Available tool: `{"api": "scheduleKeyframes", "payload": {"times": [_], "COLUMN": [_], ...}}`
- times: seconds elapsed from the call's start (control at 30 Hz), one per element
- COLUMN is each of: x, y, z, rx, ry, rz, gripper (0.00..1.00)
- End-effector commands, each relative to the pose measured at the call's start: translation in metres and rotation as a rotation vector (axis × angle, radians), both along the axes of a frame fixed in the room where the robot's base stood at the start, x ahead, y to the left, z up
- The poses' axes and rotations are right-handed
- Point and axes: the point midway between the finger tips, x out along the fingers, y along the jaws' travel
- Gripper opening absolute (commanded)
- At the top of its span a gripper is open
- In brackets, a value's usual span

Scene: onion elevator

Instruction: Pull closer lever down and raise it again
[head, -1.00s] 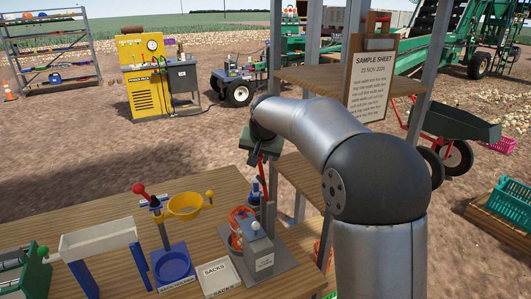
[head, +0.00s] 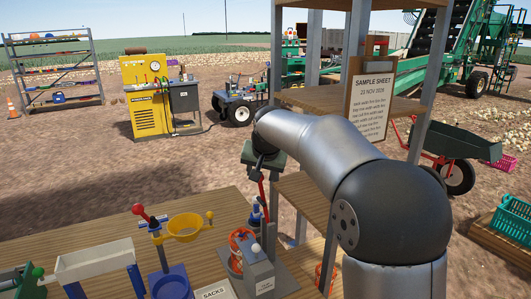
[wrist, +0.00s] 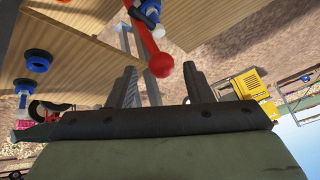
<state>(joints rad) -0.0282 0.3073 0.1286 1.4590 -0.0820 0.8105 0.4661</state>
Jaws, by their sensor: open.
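The closer (head: 261,279) is a grey box with a small label and an orange-red part beside it, on the wooden bench. Its red lever (head: 263,190) rises above it beside a blue fitting. In the wrist view the lever's red ball end (wrist: 160,65) shows between my two dark fingers, with a gap on each side. My gripper (wrist: 161,72) is open around or just behind the ball; I cannot tell its exact depth. In the head view my gripper (head: 264,163) is at the lever's upper end, and its fingertips are mostly hidden.
A yellow funnel stand (head: 185,228) with another red-knobbed lever (head: 139,210) stands to the left. A sacks box (head: 216,291) sits beside the closer. A shelf frame with a sample sheet (head: 371,105) stands close behind my arm on the right.

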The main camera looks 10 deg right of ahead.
Motion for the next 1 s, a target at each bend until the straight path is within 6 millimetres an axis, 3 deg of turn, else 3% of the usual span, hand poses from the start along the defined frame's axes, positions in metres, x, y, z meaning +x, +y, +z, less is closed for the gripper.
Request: {"api": "scheduleKeyframes", "payload": {"times": [0.3,0.5,0.7,1.0], "x": [-0.042,-0.064,-0.075,-0.077], "y": [-0.005,-0.007,-0.008,-0.008], "z": [0.068,0.101,0.118,0.120], "rx": [0.000,0.000,-0.001,-0.001], "ry": [-0.005,-0.003,-0.002,0.001], "rz": [-0.001,-0.001,-0.002,-0.002], "gripper": [0.46,0.46,0.46,0.46]}}
